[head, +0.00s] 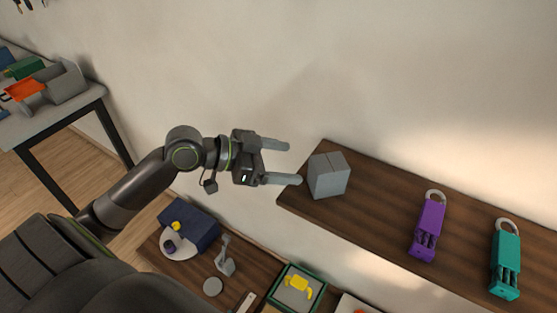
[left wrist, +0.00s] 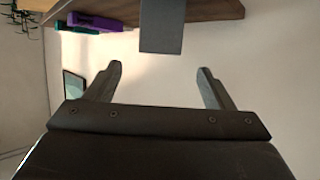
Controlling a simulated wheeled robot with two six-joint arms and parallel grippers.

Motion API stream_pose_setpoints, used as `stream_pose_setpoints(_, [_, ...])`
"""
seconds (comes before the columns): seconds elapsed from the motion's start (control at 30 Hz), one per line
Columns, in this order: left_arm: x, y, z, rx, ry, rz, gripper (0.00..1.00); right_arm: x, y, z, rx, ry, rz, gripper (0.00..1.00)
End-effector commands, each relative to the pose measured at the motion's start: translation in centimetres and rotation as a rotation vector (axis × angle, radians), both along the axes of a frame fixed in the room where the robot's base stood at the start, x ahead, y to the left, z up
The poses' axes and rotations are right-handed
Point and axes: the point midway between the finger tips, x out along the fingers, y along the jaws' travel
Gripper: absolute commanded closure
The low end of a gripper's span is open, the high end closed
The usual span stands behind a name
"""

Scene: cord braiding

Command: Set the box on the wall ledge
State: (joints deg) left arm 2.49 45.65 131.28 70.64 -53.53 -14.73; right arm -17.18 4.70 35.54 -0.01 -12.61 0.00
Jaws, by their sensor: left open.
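A grey box (head: 328,176) sits on the left end of the brown wooden wall ledge (head: 380,204) in the head view. My left gripper (head: 287,163) is open and empty, just left of the box and apart from it, with its fingers pointing toward it. In the left wrist view the box (left wrist: 162,26) shows at the top centre, beyond the two spread fingers (left wrist: 160,84), next to the ledge (left wrist: 215,9). My right gripper is in neither view.
A purple item (head: 428,230) and a teal item (head: 505,263), each with a ring, lie on the ledge right of the box. Below are a dark blue box (head: 190,224), a green tray (head: 297,287) and small parts. A grey table (head: 50,119) stands at left.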

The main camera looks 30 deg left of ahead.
Motion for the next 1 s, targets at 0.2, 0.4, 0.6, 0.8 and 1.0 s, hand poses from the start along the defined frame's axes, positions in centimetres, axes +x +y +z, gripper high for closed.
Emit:
stream_pose_setpoints(0.2, [-0.5, 0.5, 0.3, -0.001, 0.002, 0.000, 0.24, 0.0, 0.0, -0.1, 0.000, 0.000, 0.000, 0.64])
stream_pose_setpoints(0.4, [-0.6, 0.5, 0.3, -0.002, 0.003, -0.001, 0.24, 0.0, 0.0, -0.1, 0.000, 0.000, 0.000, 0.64])
stream_pose_setpoints(0.6, [0.8, 1.8, -1.1, -0.017, 0.021, 0.062, 0.24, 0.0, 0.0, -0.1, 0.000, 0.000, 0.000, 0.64])
stream_pose_setpoints(0.8, [5.5, 8.8, -10.0, -0.048, 0.120, 0.362, 0.24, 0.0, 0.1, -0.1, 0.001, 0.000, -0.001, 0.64])
stream_pose_setpoints(1.0, [4.8, 16.1, -24.6, 0.004, 0.277, 0.677, 0.24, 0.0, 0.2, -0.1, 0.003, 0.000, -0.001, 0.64])
